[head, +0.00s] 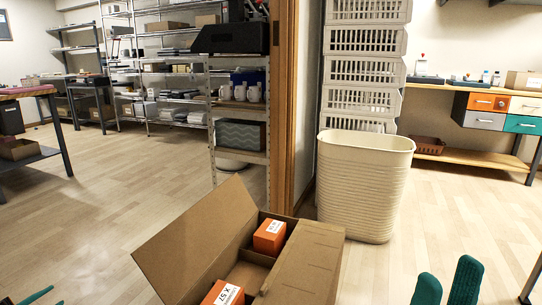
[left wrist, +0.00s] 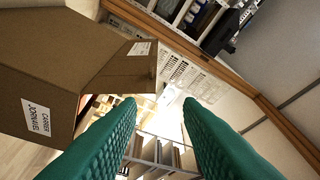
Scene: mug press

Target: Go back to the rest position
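My left gripper (head: 40,296) shows only as a bit of green finger at the bottom left of the head view. In the left wrist view its two green fingers (left wrist: 158,103) stand wide apart with nothing between them. My right gripper (head: 447,268) is at the bottom right of the head view, two green fingers with a gap and nothing seen between them. An open cardboard box (head: 195,240) lies between the grippers, apart from both in the head view. It holds two orange boxes, one farther (head: 269,237) and one nearer (head: 223,294).
A cream bin (head: 364,190) stands behind the box, before stacked white baskets (head: 363,68). A metal shelf with white mugs (head: 240,92) stands behind left, beside a wooden post (head: 282,110). A workbench with coloured drawers (head: 490,102) is at right. Floor (head: 90,210) is open at left.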

